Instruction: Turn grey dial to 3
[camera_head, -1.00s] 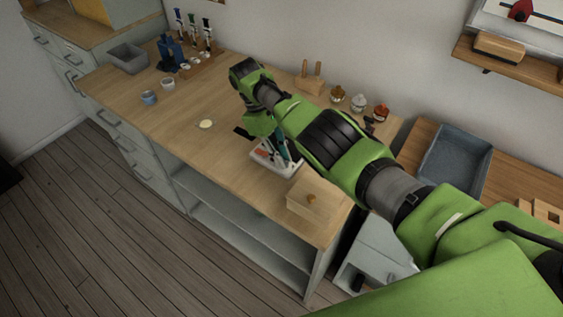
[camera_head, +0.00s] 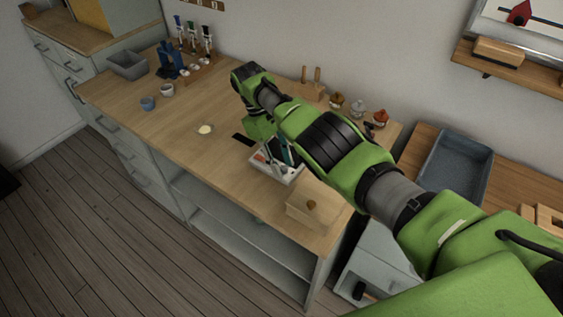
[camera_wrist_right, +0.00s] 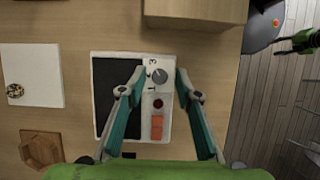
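The grey dial (camera_wrist_right: 160,78) sits on a white panel (camera_wrist_right: 168,62) in the right wrist view, with small printed marks beside it. In the head view my right gripper (camera_head: 278,150) is over the panel (camera_head: 268,172). A green and black part, possibly my left gripper (camera_wrist_right: 300,42), shows at the right edge, too small to judge.
A wooden box (camera_head: 312,205) stands close beside the panel, near the table's front edge. Jars (camera_head: 357,107) stand at the back right.

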